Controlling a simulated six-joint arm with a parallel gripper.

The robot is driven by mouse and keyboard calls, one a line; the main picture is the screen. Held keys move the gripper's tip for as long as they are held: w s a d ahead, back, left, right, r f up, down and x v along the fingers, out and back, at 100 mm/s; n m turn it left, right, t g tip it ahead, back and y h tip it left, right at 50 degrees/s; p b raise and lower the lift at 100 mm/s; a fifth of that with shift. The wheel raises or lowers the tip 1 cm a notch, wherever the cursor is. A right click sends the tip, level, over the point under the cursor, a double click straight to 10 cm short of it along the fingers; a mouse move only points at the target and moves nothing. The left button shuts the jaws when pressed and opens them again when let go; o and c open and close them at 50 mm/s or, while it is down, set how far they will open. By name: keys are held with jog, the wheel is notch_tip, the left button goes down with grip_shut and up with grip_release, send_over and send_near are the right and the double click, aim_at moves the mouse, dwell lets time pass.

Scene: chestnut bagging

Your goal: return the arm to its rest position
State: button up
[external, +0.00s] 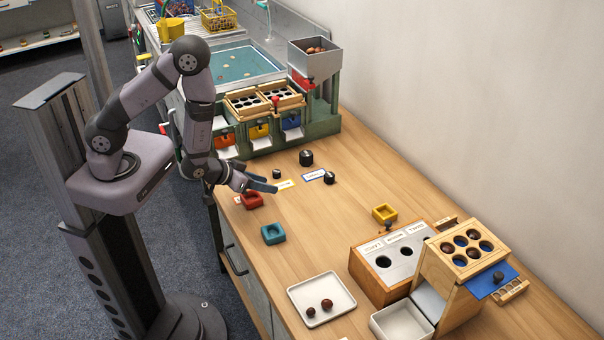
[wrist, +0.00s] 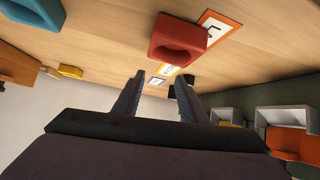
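My gripper (external: 262,184) is over the left edge of the wooden table (external: 345,235), near the red block with a hollow (external: 251,200). Its two fingers are apart with nothing between them, and in the wrist view my gripper (wrist: 158,98) also shows open and empty. The red block (wrist: 178,40) lies beyond the fingers in the wrist view, by an orange-bordered card (wrist: 219,27). My arm is bent, with its upper joint raised and the forearm reaching down to the table.
A teal block (external: 273,234) and a yellow block (external: 384,213) stand on the table. Dark knobs (external: 306,158) and cards lie near my gripper. The green sorting machine (external: 322,124) stands behind. A white tray (external: 322,318) with two chestnuts and wooden boxes (external: 377,286) are in front.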

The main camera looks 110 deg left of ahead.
jog(key=w+d+h, duration=0.1)
jog(key=d, duration=0.1)
jog(key=w+d+r+m+h, duration=0.1)
jog(key=d, duration=0.2)
jog(key=w+d+r+m+h, duration=0.1)
jog(key=d, duration=0.1)
jog(key=shift+w+d+r+h+p, duration=0.2)
jog(key=shift+w+h+p, duration=0.1)
jog(key=shift+p, duration=0.1)
jog(key=d+r+m+g+h+p, duration=0.1)
jog(key=d+r+m+h, duration=0.25)
jog(key=d, duration=0.45)
jog(key=s+d+r+m+g+h+p, duration=0.1)
jog(key=s+d+r+m+g, duration=0.4)
jog(key=s+d+r, duration=0.4)
jog(key=s+r+m, duration=0.1)
jog(key=s, duration=0.2)
jog(key=shift+s+p, duration=0.25)
jog(key=shift+p, duration=0.1)
jog(key=shift+f, duration=0.1)
jog(key=shift+o, duration=1.1)
